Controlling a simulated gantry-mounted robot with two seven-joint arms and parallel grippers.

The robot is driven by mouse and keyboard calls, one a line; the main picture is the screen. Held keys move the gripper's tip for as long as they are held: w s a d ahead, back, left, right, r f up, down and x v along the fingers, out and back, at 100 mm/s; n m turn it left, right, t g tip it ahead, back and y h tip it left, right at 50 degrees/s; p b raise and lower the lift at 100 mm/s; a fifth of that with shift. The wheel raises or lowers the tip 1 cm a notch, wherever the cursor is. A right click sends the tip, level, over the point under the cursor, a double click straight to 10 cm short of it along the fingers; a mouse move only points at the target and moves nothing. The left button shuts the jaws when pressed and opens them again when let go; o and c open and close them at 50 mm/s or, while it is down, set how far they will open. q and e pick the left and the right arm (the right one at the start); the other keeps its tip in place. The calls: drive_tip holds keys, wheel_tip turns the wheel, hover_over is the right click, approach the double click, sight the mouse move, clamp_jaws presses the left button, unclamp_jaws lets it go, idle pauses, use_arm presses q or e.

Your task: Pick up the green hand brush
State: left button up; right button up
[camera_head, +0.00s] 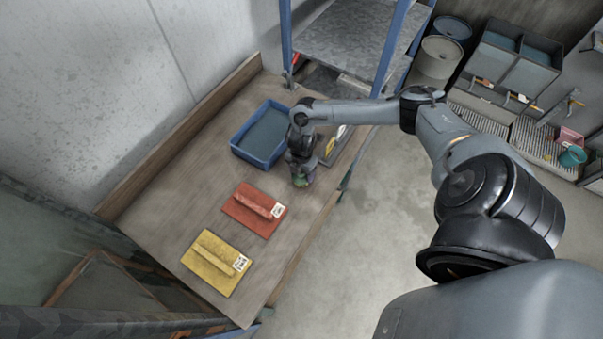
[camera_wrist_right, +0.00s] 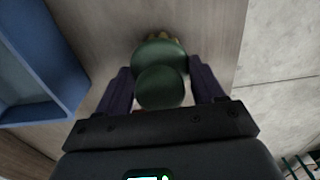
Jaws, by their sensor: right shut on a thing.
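The green hand brush (camera_wrist_right: 160,87) shows in the right wrist view between the two dark fingers of my right gripper (camera_wrist_right: 162,92). The fingers are shut on it, one on each side. Its bristles show as a small tan patch past the green part, above the wooden bench. In the head view my right gripper (camera_head: 302,175) is over the bench near its right edge, with a bit of the green brush (camera_head: 302,182) under it; most of the brush is hidden. I cannot tell whether the brush touches the bench. My left gripper is not in view.
A blue tray (camera_head: 236,146) stands on the wooden bench (camera_head: 180,190) just left of my right gripper. A red float (camera_head: 252,209) and a yellow float (camera_head: 214,262) lie nearer the front. A metal shelf (camera_head: 350,40) stands behind, and the floor is right of the bench.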

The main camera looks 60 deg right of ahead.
wheel_tip(320, 180, up, 3)
drive_tip(key=shift+s+d+f, duration=0.1)
drive_tip(key=shift+d, duration=0.05)
drive_tip(key=s+d+r+b, duration=0.1)
drive_tip(key=s+d+r, duration=0.5)
drive_tip(key=s, duration=0.3)
drive_tip(key=shift+d+r, duration=0.35)
drive_tip(key=shift+d, duration=0.15)
drive_tip(key=o, duration=0.4)
drive_tip(key=shift+w, duration=0.1)
drive_tip(key=shift+c, duration=1.4)
